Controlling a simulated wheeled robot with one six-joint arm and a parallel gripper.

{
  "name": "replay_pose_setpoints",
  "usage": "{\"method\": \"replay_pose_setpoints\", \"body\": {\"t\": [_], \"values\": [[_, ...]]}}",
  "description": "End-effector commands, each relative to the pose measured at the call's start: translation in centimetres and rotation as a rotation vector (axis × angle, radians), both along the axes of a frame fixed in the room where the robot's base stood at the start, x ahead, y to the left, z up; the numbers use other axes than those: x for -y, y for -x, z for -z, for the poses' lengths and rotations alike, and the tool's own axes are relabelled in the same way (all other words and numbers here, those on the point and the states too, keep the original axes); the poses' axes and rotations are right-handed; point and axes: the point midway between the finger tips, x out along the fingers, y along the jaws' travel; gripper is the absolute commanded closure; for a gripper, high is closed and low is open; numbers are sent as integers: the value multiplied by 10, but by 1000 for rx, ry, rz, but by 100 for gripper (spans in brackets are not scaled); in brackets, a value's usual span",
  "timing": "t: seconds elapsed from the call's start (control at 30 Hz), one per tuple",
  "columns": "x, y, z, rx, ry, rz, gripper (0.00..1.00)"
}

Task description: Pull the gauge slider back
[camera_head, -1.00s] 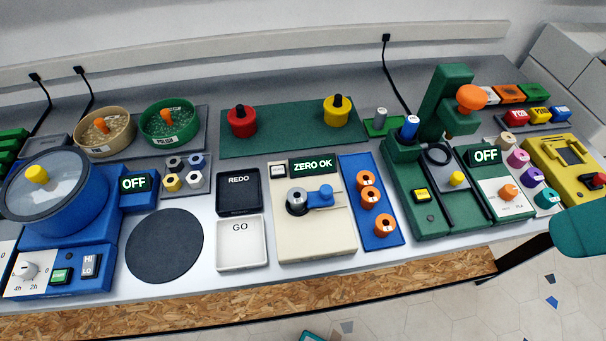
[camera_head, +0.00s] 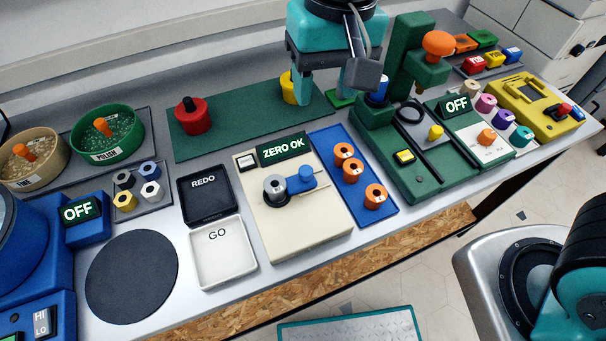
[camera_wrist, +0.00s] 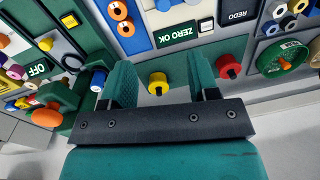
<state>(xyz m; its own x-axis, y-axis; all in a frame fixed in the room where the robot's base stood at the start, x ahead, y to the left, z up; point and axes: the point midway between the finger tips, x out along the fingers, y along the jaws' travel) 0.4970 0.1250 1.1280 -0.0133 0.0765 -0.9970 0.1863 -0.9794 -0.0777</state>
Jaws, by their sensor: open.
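The gauge is a cream block (camera_head: 316,224) with a green display (camera_head: 283,149) reading ZERO OK. Its blue slider (camera_head: 306,177) has a round knob and sits against a grey ring-shaped part (camera_head: 274,188) on the block's top. My gripper (camera_head: 326,96) is open, pointing down behind the gauge, over the dark green mat near the yellow knobbed piece. In the wrist view my open gripper (camera_wrist: 160,88) has the yellow piece (camera_wrist: 158,84) showing between its fingers. The blue slider (camera_wrist: 163,5) is cut by the top edge there. Nothing is held.
A red knobbed piece (camera_head: 193,116) stands on the green mat (camera_head: 240,122). A blue tray (camera_head: 381,205) with orange rings lies right of the gauge. A green press (camera_head: 412,70) stands further right. REDO (camera_head: 204,192) and GO (camera_head: 222,252) trays are left.

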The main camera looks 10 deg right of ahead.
Motion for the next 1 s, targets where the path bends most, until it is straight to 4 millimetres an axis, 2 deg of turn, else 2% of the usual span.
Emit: {"method": "replay_pose_setpoints", "body": {"t": [0.03, 0.1, 0.27, 0.8, 1.0], "values": [[-9, -4, 12, -1, 20, 22, 45], [-15, -7, 18, 2, 35, 51, 45], [-16, -8, 35, 2, 42, 67, 45], [-18, -7, 153, 0, 42, 66, 45], [-20, -7, 179, 2, 39, 65, 45]]}}
